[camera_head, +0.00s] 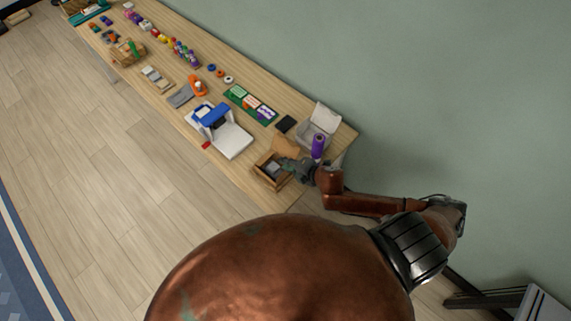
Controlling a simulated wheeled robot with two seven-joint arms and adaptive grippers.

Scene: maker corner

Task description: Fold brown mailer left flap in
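The brown mailer (258,174) is a small open box near the right end of the long wooden table. A brown flap (286,145) stands up at its far side, and something grey lies inside. My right gripper (291,168) is at the mailer's right side, close to or touching it. The gripper covers part of that side, and its fingers are too small and dark to tell open from shut. My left gripper is not in view.
A purple bottle (318,147) stands just beyond my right gripper, by an open grey box (312,136). A black block (286,124) and a white-and-blue machine (233,140) are nearby. The table's front edge is close to the mailer.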

